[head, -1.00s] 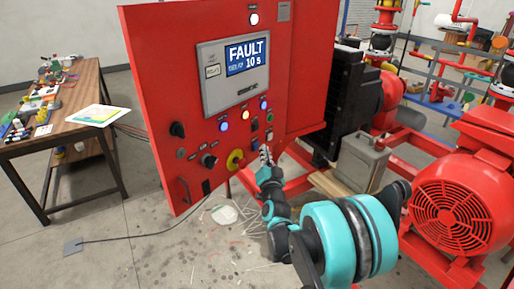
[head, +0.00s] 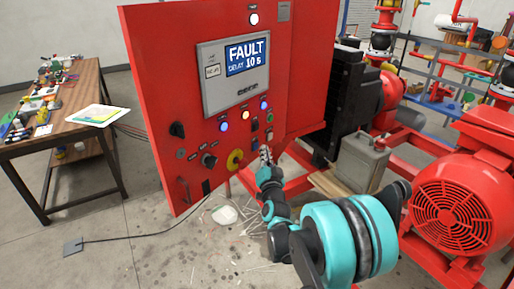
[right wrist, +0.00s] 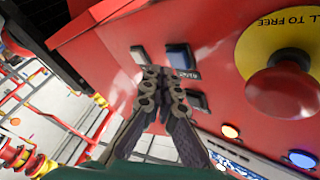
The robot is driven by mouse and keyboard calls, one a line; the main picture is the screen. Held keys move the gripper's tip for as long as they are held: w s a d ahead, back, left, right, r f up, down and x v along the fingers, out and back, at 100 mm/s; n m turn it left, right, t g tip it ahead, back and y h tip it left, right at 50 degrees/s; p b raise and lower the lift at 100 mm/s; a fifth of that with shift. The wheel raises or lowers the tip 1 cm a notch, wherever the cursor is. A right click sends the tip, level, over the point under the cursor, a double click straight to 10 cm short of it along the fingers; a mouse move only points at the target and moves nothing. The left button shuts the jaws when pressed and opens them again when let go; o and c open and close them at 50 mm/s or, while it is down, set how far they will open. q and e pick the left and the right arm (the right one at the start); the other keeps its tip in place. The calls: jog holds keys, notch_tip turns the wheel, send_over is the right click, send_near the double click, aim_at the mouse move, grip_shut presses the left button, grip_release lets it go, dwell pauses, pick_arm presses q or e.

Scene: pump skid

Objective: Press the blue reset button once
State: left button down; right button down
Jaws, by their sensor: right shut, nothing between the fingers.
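The red control panel (head: 180,70) stands in front of me. In the right wrist view, a dark blue square button (right wrist: 179,57) sits on its face with a small label beside it. My right gripper (right wrist: 160,73) has its fingers together and empty, tips close to this button. Whether they touch it I cannot tell. In the head view the right gripper (head: 265,153) is at the panel's lower right, below small buttons; the blue one is not clearly told apart there. My left gripper is out of view.
A red mushroom knob (right wrist: 284,92) on a yellow disc is right of the fingers in the wrist view. A pale button (right wrist: 138,54) and a black one (right wrist: 197,101) flank the blue one. The screen (head: 247,56) reads FAULT. A red motor (head: 465,205) stands at right.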

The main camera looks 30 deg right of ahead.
jog(key=shift+w, duration=0.1)
jog(key=shift+w+a, duration=0.15)
jog(key=shift+w, duration=0.15)
jog(key=shift+w+a, duration=0.2)
jog(key=shift+w, duration=0.2)
dwell(0.6)
jog(key=shift+s, duration=0.1)
jog(key=shift+s+d, duration=0.35)
jog(key=shift+s, duration=0.35)
jog(key=s, duration=0.1)
jog(key=s+d, duration=0.1)
jog(key=s, duration=0.1)
jog(key=s+d, duration=0.1)
jog(key=shift+s+d+b, duration=0.1)
jog(key=shift+s+b, duration=0.15)
jog(key=shift+b, duration=0.1)
dwell(0.9)
